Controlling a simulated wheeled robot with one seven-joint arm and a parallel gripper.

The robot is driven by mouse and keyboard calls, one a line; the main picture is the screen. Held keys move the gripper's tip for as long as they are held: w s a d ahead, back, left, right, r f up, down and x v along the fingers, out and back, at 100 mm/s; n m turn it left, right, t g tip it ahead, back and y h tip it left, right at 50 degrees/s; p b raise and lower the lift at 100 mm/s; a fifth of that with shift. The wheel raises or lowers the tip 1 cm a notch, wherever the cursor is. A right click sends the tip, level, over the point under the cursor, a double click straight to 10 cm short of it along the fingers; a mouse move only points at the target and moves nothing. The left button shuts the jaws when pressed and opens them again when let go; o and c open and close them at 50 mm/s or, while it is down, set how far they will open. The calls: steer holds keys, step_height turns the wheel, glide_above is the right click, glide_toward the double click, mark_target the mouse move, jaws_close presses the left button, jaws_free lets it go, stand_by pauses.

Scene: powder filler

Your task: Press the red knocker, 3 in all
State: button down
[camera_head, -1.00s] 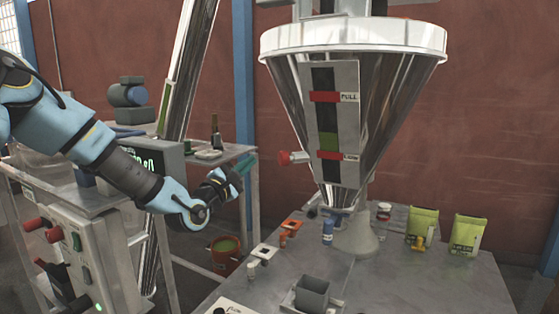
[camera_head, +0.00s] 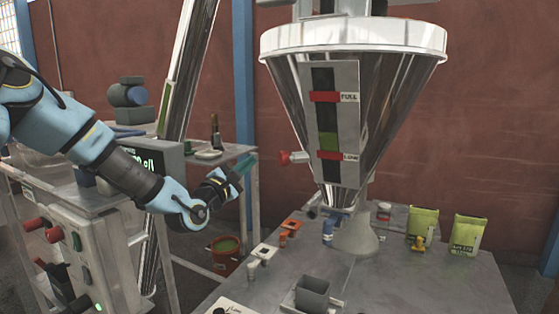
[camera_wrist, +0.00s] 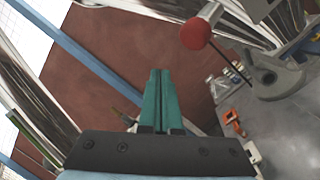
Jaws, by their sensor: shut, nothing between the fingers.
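The red knocker (camera_head: 284,158) sticks out from the left side of the shiny steel hopper (camera_head: 388,95), on a short grey stem. In the wrist view it is a red ball (camera_wrist: 195,33) above and right of my fingertips. My gripper (camera_head: 248,162) is to the left of the knocker at about the same height, with a visible gap between them. Its teal fingers (camera_wrist: 160,78) are closed together in the wrist view, with nothing between them.
A level panel (camera_head: 334,125) with two red markers is on the hopper front. Below, the grey table (camera_head: 420,285) holds a grey cup (camera_head: 312,294), a blue piece (camera_head: 328,231) and green bags (camera_head: 423,222). Air beside the knocker is clear.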

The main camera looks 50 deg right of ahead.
mark_target(283, 159)
stand_by(0.5)
steer(key=shift+w+a+r+n+g+y+b, duration=0.15)
steer(key=shift+w+a+n+y+b, duration=0.2)
steer(key=shift+a+n+y+b, duration=0.3)
steer(key=shift+w+a+r+n+g+y+b, duration=0.1)
steer(key=shift+w+a+n+y+b, duration=0.3)
steer(key=shift+n+y, duration=0.4)
steer(key=shift+w+a+r+n+g+y+b, duration=0.15)
steer(key=shift+w+a+n+y+b, duration=0.2)
steer(key=shift+a+n+y, duration=0.35)
steer(key=shift+s+d+f, duration=0.1)
steer(key=shift+d, duration=0.05)
steer(key=s+d+b, duration=0.4)
steer(key=d, duration=0.3)
steer(key=shift+s+d+b, duration=0.2)
steer(key=shift+d+b, duration=0.1)
stand_by(0.9)
